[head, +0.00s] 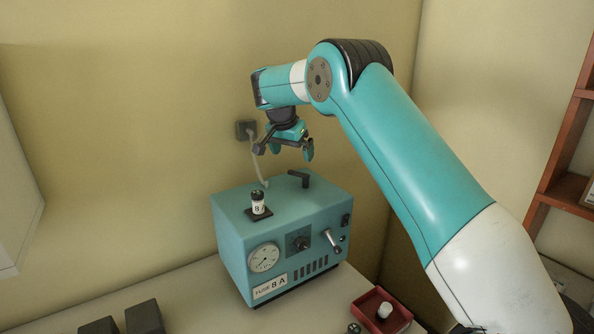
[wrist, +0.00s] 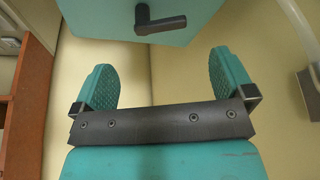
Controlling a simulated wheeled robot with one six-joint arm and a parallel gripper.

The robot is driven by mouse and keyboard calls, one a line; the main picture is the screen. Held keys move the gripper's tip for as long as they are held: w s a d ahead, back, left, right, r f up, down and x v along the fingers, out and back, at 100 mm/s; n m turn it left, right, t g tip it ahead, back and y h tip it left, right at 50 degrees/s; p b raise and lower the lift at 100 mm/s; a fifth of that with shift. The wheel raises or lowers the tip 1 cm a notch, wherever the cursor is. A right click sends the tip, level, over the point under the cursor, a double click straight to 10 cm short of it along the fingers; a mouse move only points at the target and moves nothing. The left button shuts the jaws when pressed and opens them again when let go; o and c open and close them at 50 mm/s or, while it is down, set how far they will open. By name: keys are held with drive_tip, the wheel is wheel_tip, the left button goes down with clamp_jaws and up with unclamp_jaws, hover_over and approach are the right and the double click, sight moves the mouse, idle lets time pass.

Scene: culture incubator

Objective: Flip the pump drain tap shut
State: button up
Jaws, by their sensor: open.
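The teal pump box (head: 232,240) stands on the bench. A metal lever (head: 332,240) sticks out at a slant from the right part of its front face. A black crank-shaped handle (head: 298,178) stands on its top; it also shows in the wrist view (wrist: 158,24). I cannot tell for certain which of the two is the drain tap. My gripper (head: 284,150) hangs above the back of the box, open and empty, apart from both levers. In the wrist view its two teal fingers (wrist: 165,78) are spread wide with nothing between them.
A small white labelled cylinder (head: 258,203) stands in a black holder on the box top. The front has a gauge (head: 264,258) and a dark knob (head: 300,243). A red tray (head: 381,312) and dark blocks (head: 145,317) lie in front. A cable runs to a wall socket (head: 246,130).

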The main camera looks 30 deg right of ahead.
sight(298, 173)
drive_tip(key=p+x, duration=0.2)
drive_tip(key=x, duration=0.5)
drive_tip(key=shift+d+f, duration=0.15)
drive_tip(key=shift+f, duration=0.15)
drive_tip(key=c, duration=0.9)
